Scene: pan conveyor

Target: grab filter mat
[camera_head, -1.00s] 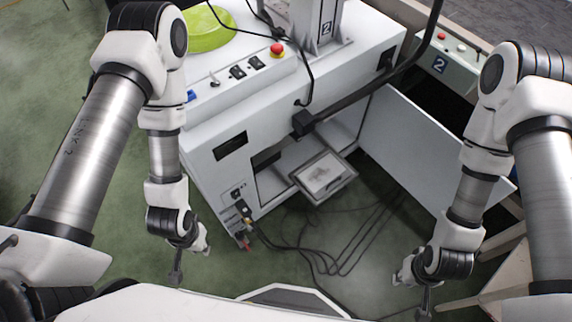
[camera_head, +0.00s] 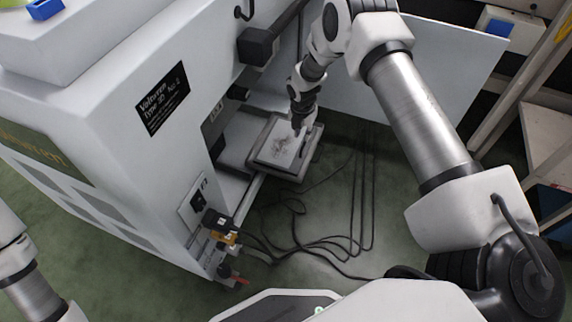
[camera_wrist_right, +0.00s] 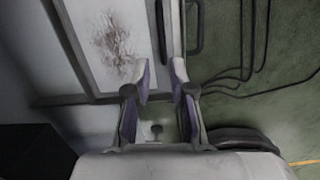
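The filter mat (camera_head: 276,143) is a pale sheet with brown stains. It lies in a grey-framed tray (camera_head: 262,166) pulled out low from the white machine. In the right wrist view the stained mat (camera_wrist_right: 112,42) fills the upper left. My right gripper (camera_head: 299,129) is over the tray's right part, beside the stains. The wrist view shows its two fingers (camera_wrist_right: 162,80) apart with nothing between them, near the tray's edge. Whether they touch the tray is not clear. My left gripper is out of view; only part of that arm shows at lower left.
The white machine (camera_head: 110,110) stands on the left, with cables (camera_head: 300,235) on the green floor below the tray. An open white door panel (camera_head: 430,75) stands behind my right arm. A shelf unit (camera_head: 550,140) is at far right. A tray handle (camera_wrist_right: 196,25) shows in the wrist view.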

